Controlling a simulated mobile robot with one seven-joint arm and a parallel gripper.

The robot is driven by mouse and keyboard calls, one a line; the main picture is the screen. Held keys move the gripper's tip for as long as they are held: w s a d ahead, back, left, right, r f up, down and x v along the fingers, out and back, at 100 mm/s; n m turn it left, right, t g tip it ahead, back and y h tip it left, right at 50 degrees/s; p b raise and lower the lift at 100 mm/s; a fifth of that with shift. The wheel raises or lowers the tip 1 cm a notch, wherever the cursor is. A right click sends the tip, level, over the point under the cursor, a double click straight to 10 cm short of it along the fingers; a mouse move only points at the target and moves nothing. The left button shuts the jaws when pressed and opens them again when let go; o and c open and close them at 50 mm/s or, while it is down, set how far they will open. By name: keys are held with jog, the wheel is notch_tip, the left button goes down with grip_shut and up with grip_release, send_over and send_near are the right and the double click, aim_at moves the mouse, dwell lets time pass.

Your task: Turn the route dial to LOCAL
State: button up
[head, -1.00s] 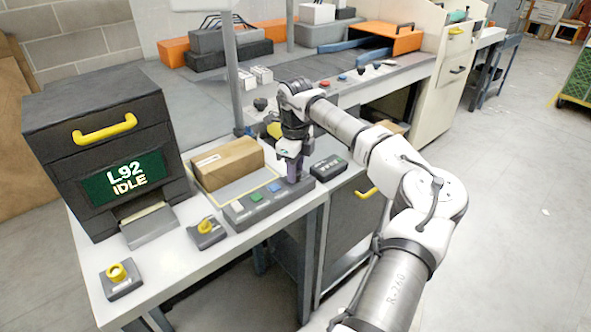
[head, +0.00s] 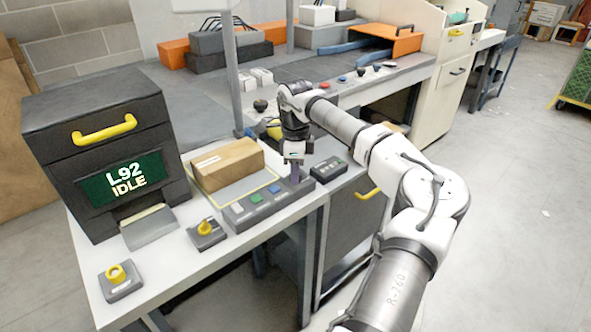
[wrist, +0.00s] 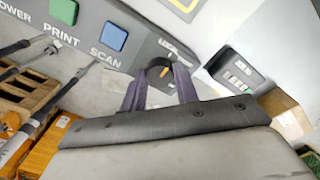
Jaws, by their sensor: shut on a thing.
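The route dial (wrist: 158,76) shows in the wrist view as a dark round knob with an orange pointer mark, at the end of a grey control panel (wrist: 95,14). Lettering beside it is partly hidden and seems to begin "LOCAL". My gripper (wrist: 162,70) has its two dark fingers on opposite sides of the dial, shut on it. In the head view, my gripper (head: 295,172) points down onto the right end of the panel (head: 239,209) and hides the dial there.
Green PRINT (head: 256,197) and blue SCAN (head: 274,187) buttons lie close left of my gripper. A small black keypad box (head: 328,168) stands close right. A brown parcel (head: 228,163) lies behind the panel. The L92 IDLE printer (head: 100,150) stands at left.

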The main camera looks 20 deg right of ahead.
jog(key=o, duration=1)
jog(key=shift+r, duration=0.15)
notch_tip(320, 180, up, 14)
jog(key=shift+f+b, duration=0.2)
jog(key=shift+b, duration=0.95)
